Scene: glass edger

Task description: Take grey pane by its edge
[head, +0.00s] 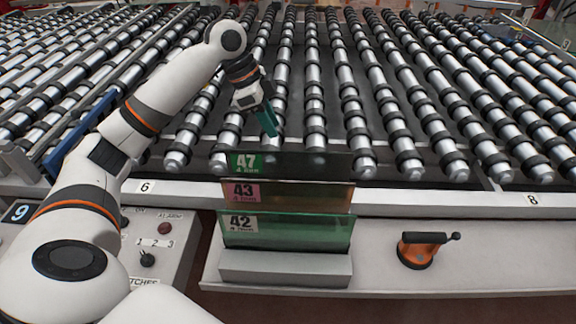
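Three glass panes stand one behind another in a light grey slotted block (285,268) on the front ledge. The rearmost looks dark grey (310,164) and bears a green label 47. The middle one is brownish (310,196) with a pink label 43. The front one is green (310,233) with a label 42. My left gripper (269,127) has teal fingers pointing down, above and behind the grey pane's top edge in the picture, over the rollers. It appears apart from the pane. The gap between its fingers cannot be made out. My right gripper is not in view.
A roller conveyor (360,100) fills the back, with a white front rail (430,196). An orange suction cup tool with a black handle (424,248) lies on the ledge at right. A control panel (150,245) with knobs is at left. The ledge between block and cup is clear.

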